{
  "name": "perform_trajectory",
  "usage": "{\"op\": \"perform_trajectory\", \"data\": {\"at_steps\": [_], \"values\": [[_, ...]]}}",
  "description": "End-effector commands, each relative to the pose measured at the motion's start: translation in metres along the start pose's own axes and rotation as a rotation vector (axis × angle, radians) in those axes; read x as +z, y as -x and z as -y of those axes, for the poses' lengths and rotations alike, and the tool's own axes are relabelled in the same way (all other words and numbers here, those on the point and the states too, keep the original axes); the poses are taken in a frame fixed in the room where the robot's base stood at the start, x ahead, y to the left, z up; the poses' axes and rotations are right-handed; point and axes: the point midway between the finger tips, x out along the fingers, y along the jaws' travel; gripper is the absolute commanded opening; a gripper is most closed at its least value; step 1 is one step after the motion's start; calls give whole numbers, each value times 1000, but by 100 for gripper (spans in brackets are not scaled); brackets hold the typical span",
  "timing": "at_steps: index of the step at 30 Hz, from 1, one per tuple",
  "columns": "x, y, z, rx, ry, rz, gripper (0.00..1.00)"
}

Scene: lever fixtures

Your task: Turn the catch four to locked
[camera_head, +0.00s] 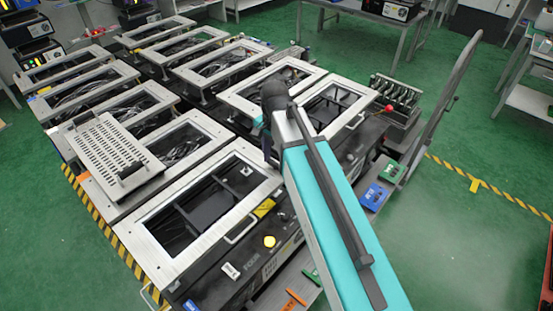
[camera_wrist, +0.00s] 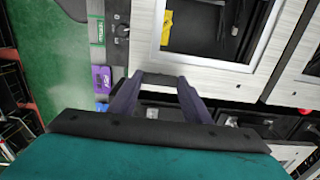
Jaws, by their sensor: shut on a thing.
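In the wrist view my gripper (camera_wrist: 160,82) has its two dark fingers at the near edge of a pale metal frame (camera_wrist: 210,68). The fingers stand apart, shut on a dark bar-like part between their tips, which appears to be the catch. Its number and its angle cannot be read there. In the head view my teal arm hides the gripper and most of what it holds.
Several framed glass-topped units stand in rows, including one at the front (camera_head: 140,240). A perforated metal plate (camera_head: 103,150) lies on the left row. A grey push handle (camera_head: 450,95) rises at the right. Green floor (camera_head: 470,235) is open at the right.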

Motion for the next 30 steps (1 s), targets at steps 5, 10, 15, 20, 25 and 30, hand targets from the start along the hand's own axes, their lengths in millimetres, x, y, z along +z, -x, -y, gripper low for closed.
{"op": "perform_trajectory", "data": {"at_steps": [5, 10, 15, 20, 25, 30], "values": [[-2, 1, 0, -3, -10, -4, 21], [-2, 0, 0, -2, -10, -5, 21], [-2, 0, 0, -1, -9, -4, 62], [-1, 0, 0, -1, -8, -2, 62], [-1, 0, 0, 0, -7, -2, 62], [-1, 5, 0, -1, -7, -2, 62]]}}
